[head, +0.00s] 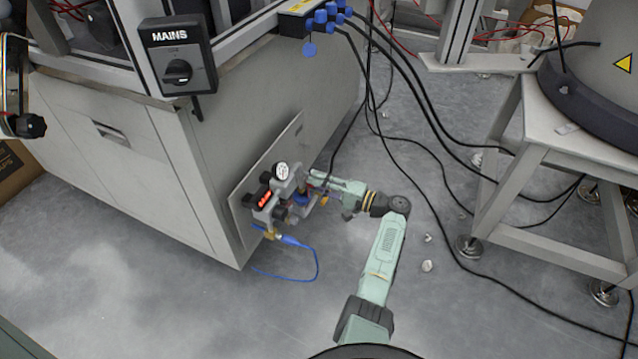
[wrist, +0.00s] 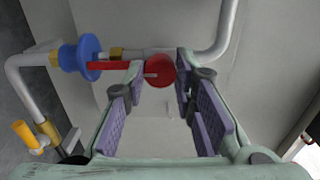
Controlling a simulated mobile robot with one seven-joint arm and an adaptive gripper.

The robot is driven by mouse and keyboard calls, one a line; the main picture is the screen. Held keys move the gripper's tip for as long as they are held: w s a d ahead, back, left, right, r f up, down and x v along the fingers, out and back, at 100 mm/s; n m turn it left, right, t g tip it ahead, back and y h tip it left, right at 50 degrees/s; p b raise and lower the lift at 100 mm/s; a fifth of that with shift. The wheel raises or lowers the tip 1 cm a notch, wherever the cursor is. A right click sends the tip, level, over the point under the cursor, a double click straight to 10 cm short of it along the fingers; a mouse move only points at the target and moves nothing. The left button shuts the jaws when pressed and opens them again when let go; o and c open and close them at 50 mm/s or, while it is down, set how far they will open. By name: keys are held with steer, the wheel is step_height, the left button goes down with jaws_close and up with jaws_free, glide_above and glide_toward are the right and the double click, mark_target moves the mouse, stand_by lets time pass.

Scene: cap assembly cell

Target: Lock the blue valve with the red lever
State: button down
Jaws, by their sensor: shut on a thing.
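The blue valve (wrist: 82,57) is a round blue body on a grey pipe at the upper left of the wrist view. The red lever (wrist: 108,66) reaches right from it, roughly level in the picture, to a round red end between my fingertips. My gripper (wrist: 158,72) is shut on this red end, one purple-padded finger on each side. In the head view my gripper (head: 318,181) is at the pipe assembly on the low cabinet's side. The lever is too small to make out there.
A gauge (head: 282,171) and a red-lit display (head: 264,200) sit beside the valve. A yellow handle (wrist: 26,134) shows at lower left in the wrist view. Black cables (head: 440,215) cross the floor to the right, near a metal stand (head: 545,235).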

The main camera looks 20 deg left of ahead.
stand_by(0.4)
steer(key=c, duration=1.3)
jaws_free()
steer(key=shift+d, duration=0.1)
steer(key=d, duration=1.1)
steer(key=shift+s+d, duration=0.15)
steer(key=shift+d, duration=0.25)
